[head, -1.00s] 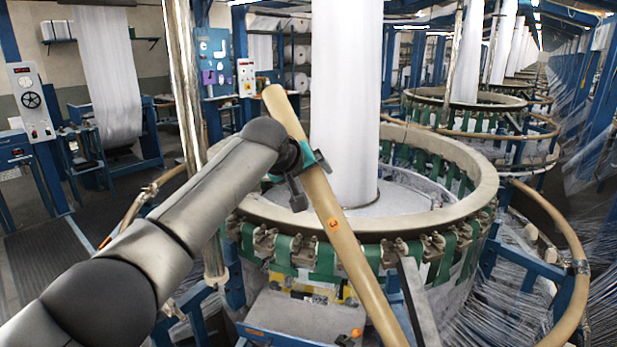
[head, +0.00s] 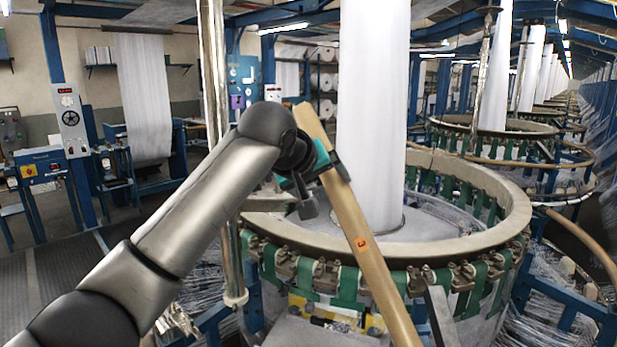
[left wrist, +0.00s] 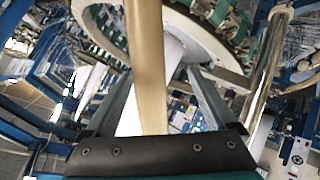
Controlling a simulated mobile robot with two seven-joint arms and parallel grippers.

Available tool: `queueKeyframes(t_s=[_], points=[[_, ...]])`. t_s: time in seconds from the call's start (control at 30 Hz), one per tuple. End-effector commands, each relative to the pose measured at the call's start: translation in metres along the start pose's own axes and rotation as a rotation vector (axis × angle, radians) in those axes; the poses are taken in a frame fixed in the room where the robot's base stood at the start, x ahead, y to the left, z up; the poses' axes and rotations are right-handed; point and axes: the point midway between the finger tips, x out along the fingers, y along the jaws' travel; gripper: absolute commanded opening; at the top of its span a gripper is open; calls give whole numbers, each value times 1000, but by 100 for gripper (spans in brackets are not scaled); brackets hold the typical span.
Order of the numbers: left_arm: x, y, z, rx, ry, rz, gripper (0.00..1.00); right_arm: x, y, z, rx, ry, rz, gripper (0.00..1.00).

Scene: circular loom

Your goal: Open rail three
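Rail three (head: 350,222) is a tan wooden bar with an orange label marked 3. It runs slanting from the upper middle to the bottom edge of the head view, in front of the loom's ring (head: 480,243). My left gripper (head: 330,172) is at its upper part. In the left wrist view the rail (left wrist: 149,70) passes between the two fingers of my left gripper (left wrist: 160,85), with gaps showing on both sides. The fingers look open around it; contact cannot be made out. My right gripper is not in view.
A white fabric tube (head: 372,110) rises from the loom's centre. A metal pole (head: 214,100) stands left of it, behind my left arm. Control boxes (head: 70,120) stand at the left. Another curved rail (head: 585,240) lies at the right. Grey floor (head: 65,270) is clear at the lower left.

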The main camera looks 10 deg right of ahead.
Motion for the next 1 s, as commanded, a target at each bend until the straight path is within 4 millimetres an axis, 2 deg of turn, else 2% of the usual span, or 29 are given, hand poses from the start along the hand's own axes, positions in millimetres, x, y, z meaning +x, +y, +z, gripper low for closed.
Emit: queueKeyframes(t_s=[0.3, 0.5, 0.87, 0.93, 1.0], points=[[-52, -1, 1, 0, 2, 0, 89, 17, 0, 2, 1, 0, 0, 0], [-72, 0, 0, 0, 1, 0, 89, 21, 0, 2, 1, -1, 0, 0], [-76, 0, 0, 0, -1, -1, 89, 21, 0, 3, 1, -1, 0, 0], [-73, -3, 1, -4, -3, -1, 89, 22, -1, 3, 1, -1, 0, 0], [-62, -12, 6, -17, -10, -2, 89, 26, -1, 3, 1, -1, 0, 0]])
